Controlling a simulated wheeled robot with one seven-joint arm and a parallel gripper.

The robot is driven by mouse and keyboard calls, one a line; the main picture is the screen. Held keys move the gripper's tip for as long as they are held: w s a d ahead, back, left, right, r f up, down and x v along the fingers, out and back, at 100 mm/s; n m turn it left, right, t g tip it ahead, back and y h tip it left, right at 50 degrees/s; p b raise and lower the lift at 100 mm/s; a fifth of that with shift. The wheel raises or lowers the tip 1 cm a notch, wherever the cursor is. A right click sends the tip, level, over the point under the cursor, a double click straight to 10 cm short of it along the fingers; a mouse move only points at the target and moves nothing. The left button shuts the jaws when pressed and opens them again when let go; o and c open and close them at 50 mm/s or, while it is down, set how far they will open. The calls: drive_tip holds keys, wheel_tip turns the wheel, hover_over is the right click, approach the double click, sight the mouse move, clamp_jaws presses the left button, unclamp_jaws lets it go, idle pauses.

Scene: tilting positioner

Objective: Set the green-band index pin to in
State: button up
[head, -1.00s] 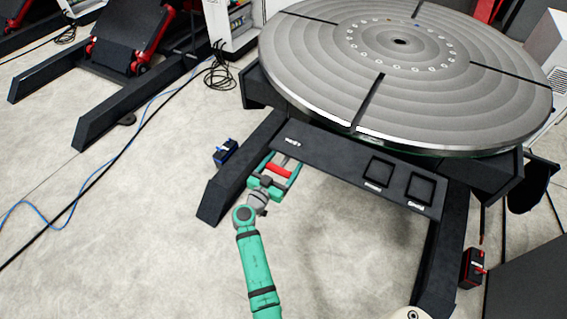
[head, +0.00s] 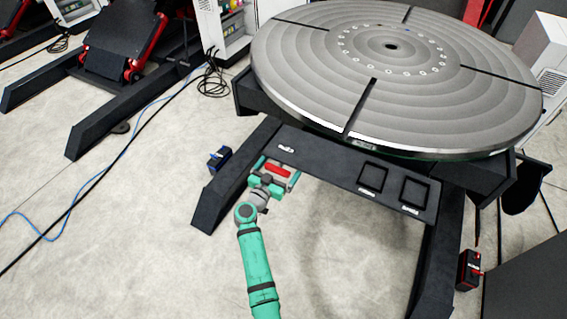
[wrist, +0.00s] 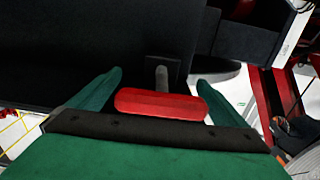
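No pin with a visible green band shows in these views. A red crossbar handle (wrist: 160,104) on a grey shaft (wrist: 162,76) sticks out of a dark panel in the wrist view. In the head view the red handle (head: 277,171) shows at the left front of the positioner's black frame. My gripper (head: 275,174) is around it; in the wrist view my gripper (wrist: 158,92) is open, with one green finger at each end of the bar. Small gaps seem to remain between fingers and bar. The shaft's far end is hidden in the panel.
The round grey turntable (head: 300,85) overhangs the black frame (head: 330,172), which carries two square panels. Cables lie on the left floor. Floor before the frame is clear.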

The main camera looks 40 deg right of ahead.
sight(276, 173)
drive_tip(key=shift+a, duration=0.2)
drive_tip(key=shift+a, duration=0.25)
drive_tip(key=v, duration=1)
drive_tip(key=shift+s, duration=0.1)
